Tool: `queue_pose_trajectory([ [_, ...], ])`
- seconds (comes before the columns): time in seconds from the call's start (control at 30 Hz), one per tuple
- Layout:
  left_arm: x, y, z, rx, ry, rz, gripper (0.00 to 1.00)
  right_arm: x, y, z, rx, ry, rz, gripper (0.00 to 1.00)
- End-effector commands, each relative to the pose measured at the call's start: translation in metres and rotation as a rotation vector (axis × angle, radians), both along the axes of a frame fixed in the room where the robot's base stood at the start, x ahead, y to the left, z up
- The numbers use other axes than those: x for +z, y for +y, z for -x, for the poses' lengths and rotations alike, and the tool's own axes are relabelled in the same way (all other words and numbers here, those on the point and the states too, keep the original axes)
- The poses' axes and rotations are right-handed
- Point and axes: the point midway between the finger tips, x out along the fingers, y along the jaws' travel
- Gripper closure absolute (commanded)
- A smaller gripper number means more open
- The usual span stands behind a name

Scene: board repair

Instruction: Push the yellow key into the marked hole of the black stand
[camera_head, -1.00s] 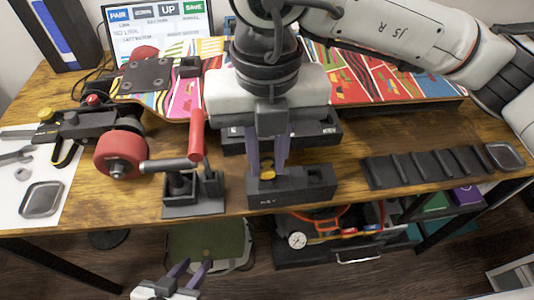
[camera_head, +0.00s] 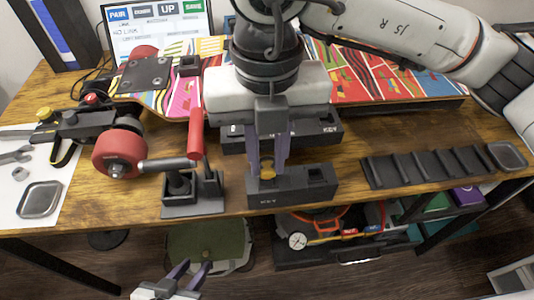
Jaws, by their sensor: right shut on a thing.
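The black stand (camera_head: 293,195), with "KEY" lettering on its front, sits near the table's front edge. My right gripper (camera_head: 267,167) reaches down from above with its fingers over the stand's left part, shut on the yellow key (camera_head: 267,174). Only a small yellow bit of the key shows between the fingertips, at the stand's top face. The fingers hide the rest of the key and the hole under it. A dark opening shows at the stand's right end. My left gripper (camera_head: 194,266) is open and empty, low in front of the table.
A black fixture with a red-handled lever (camera_head: 196,134) stands just left of the stand. A skateboard with red wheels (camera_head: 119,154) lies behind. A black slotted rack (camera_head: 428,168) lies to the right, with bare wood between it and the stand.

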Motion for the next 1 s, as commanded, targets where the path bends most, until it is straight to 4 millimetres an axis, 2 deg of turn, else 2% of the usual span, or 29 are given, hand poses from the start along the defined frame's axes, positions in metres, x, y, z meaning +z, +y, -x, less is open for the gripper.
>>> queue_pose_trajectory([
  [1.0,-0.010,0.000,0.000,0.000,-0.001,0.000,0.69,-0.008,0.000,0.000,0.000,0.000,0.000,1.00],
])
